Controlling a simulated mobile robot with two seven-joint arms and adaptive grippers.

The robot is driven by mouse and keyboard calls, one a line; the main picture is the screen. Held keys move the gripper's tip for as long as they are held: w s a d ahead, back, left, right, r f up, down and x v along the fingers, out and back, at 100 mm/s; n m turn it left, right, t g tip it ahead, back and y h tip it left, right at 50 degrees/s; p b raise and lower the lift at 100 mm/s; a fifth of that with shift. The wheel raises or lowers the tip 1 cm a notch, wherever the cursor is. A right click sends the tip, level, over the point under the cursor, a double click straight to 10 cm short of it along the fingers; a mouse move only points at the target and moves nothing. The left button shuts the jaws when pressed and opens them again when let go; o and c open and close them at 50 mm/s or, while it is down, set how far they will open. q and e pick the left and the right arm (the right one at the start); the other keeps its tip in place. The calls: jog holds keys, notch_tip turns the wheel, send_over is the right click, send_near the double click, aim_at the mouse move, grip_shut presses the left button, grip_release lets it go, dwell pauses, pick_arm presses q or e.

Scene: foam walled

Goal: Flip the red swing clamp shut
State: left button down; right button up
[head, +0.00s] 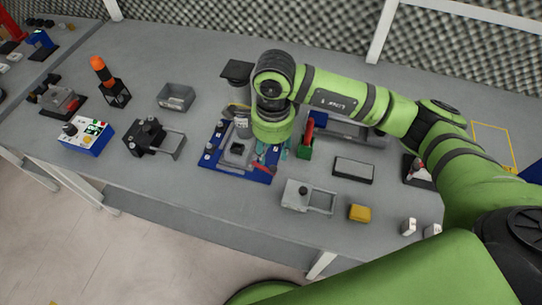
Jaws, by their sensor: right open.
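A blue fixture plate (209,164) lies on the grey bench and carries a dark square block (237,149) in a grey nest. A small red part (262,167), apparently the red swing clamp, is at the plate's right front. It is too small for me to tell whether its arm is swung open or shut. My right arm reaches in from the right, and its wrist covers the plate's back right. My right gripper (241,124) is open above the back of the plate, partly hidden by the wrist, with nothing visible in it. My left gripper is out of view.
A red-handled tool (308,132) in a green holder (304,153) stands right of the plate. A dark clamp device (147,137) stands left, a grey slide fixture (300,197) and yellow block (360,213) front right. Bare bench lies between plate and front edge.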

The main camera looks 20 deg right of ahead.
aim_at(273, 167)
jog(key=shift+d+f, duration=0.2)
jog(key=shift+d, duration=0.1)
notch_tip(273, 167, down, 6)
jog(key=shift+s+r+p, duration=0.1)
jog(key=shift+r+p, duration=0.05)
jog(key=shift+p, duration=0.95)
jog(key=shift+a+f, duration=0.1)
jog(key=shift+f, duration=0.3)
grip_shut()
